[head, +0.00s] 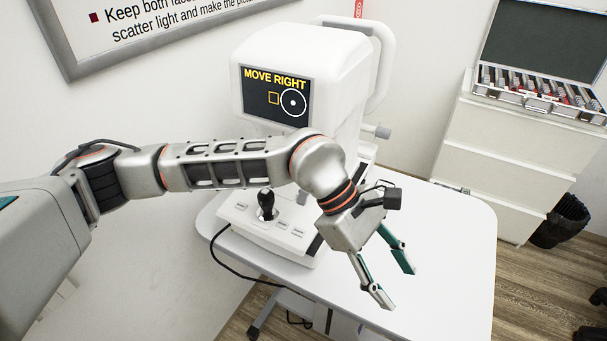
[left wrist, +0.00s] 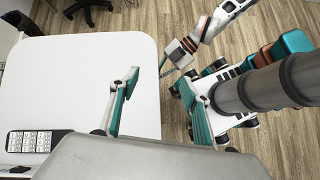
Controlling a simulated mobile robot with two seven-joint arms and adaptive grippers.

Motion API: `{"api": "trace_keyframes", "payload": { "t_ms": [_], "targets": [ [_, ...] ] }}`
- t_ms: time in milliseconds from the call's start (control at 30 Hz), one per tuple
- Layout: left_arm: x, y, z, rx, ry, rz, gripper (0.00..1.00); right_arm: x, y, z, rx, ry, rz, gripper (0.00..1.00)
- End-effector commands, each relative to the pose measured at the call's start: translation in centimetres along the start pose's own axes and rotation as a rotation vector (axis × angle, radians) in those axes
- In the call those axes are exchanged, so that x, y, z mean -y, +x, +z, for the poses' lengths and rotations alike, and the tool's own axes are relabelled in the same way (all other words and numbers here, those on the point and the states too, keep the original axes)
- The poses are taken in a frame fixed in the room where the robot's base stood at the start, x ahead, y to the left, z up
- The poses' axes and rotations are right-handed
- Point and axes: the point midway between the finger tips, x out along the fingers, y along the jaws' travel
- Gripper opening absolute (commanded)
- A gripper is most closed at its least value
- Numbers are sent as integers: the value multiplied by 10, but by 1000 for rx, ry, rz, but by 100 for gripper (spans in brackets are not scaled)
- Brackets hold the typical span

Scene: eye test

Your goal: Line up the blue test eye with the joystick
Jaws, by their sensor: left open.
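The joystick (head: 267,205) is a black stick standing on the white base of the eye-test device (head: 300,55). The device's screen (head: 275,95) reads "MOVE RIGHT" in yellow. No blue test eye shows. My left gripper (head: 400,288) is open and empty over the table's front right part, right of the joystick and clear of it. It also shows in the left wrist view (left wrist: 160,80). What looks like my right gripper (left wrist: 177,55) is small there; its jaws are unclear.
The white table (head: 440,235) has free room on its right side. A white drawer cabinet (head: 505,150) with an open case of lenses (head: 535,95) stands at the back right, beside a black bin (head: 560,222). A black cable (head: 225,262) hangs at the table's left edge.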

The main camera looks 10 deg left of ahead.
Motion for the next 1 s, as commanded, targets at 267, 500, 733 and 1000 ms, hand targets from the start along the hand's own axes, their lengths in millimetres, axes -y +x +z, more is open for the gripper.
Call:
{"api": "trace_keyframes", "payload": {
  "t_ms": [267,500,733,1000],
  "targets": [
    [-20,-117,-149,-639,48,-72,47,-2,-1,-1,1,0,3,0],
    [-22,-213,-201,-942,-17,-98,47,-2,-1,-1,1,0,4,0],
    [-20,-233,-215,-1004,-43,-106,47,-3,-2,-2,2,-1,4,0],
    [-16,-212,-244,-999,-43,-106,47,-6,-4,0,11,-2,9,0]
  ]
}}
